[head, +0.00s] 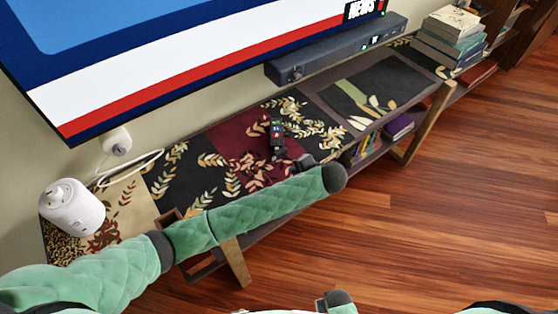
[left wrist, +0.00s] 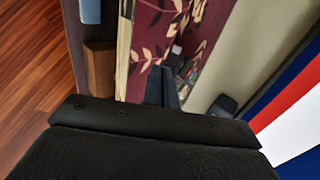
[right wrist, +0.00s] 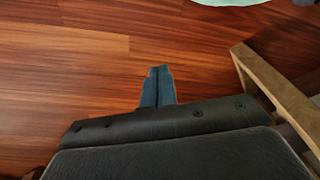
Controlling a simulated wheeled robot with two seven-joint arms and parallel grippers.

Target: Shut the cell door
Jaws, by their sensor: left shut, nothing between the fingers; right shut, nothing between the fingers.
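I cannot tell the cell door for certain. A brown wooden frame (head: 170,217) shows at the console's left front, partly hidden behind my left forearm. The low console (head: 245,178) has a leaf-patterned top with a burgundy middle and open cells in its front. My left gripper (head: 283,164) is shut and empty by the front edge of the burgundy part. In the left wrist view its closed fingers (left wrist: 164,84) show in front of the burgundy leaf pattern. My right gripper (right wrist: 157,84) is shut and empty above the wood floor, with a wooden leg (right wrist: 280,95) to its right.
A small dark object (head: 277,135) stands on the burgundy part. A white round device (head: 72,208) sits at the left end. A soundbar (head: 335,50) lies below the television (head: 190,60). Stacked books (head: 452,38) stand at the far right. The floor (head: 440,220) in front is clear.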

